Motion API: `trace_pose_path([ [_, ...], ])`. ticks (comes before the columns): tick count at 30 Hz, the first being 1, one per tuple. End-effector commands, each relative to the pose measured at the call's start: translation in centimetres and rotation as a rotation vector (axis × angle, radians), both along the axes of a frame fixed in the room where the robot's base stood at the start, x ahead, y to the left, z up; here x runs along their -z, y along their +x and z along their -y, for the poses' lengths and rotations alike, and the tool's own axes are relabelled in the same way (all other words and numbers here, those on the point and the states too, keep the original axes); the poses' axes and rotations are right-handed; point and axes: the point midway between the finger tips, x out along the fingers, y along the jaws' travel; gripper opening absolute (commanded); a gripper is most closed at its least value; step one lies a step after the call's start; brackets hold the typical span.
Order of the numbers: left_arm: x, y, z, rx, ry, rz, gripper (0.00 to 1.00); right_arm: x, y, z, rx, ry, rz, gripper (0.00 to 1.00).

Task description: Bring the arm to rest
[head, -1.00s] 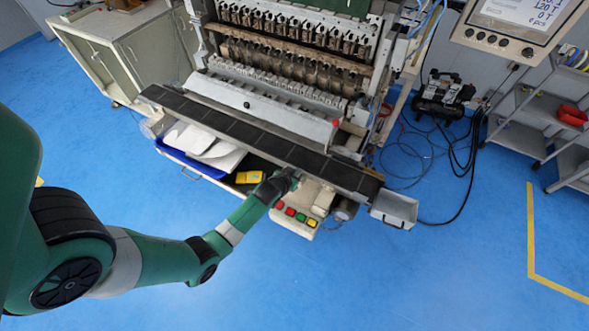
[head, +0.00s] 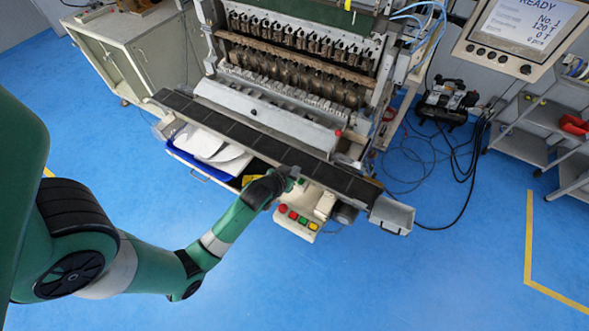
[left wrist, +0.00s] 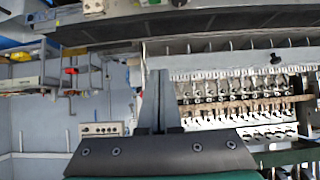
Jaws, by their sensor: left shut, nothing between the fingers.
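My left arm (head: 222,238) reaches from the left edge to the front of the coil winder (head: 290,75). My left gripper (head: 293,175) is at the front edge of the winder's dark front rail (head: 243,133), just above the button box (head: 310,210). In the head view its fingers are small and partly hidden by the wrist. In the left wrist view the two fingers (left wrist: 160,100) are together, with nothing held. Whether the gripper touches the rail cannot be told. My right gripper is not in view.
A blue tray (head: 201,168) with white sheets sits under the rail at left. A small metal bin (head: 392,214) hangs at the rail's right end. A screen (head: 520,25) reads READY. A compressor (head: 446,105) and grey shelves (head: 535,130) stand at right. The front floor is clear.

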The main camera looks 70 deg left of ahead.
Motion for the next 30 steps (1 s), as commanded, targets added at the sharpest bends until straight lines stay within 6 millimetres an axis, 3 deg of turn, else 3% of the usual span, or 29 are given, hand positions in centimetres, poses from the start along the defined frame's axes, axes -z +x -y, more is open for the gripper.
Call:
trace_pose_path([
  [11,-0.1,0.1,0.0,0.001,0.001,0.001,0.0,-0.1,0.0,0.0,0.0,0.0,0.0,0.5],
  [14,-1.3,1.2,0.8,0.03,0.007,0.011,0.0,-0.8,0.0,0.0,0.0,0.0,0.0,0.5],
  [16,-3.7,3.3,1.3,0.064,0.025,0.045,0.0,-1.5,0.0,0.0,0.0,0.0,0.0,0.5],
  [20,-11.5,9.2,3.1,0.151,0.083,0.171,0.0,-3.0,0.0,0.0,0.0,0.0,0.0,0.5],
  [24,-22.3,14.8,6.4,0.249,0.141,0.358,0.0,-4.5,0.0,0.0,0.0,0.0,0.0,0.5],
  [26,-27.1,16.5,8.1,0.29,0.163,0.443,0.0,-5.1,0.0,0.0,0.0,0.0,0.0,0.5],
  [30,-38.6,18.9,12.7,0.384,0.212,0.644,0.0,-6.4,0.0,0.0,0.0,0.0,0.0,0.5],
])
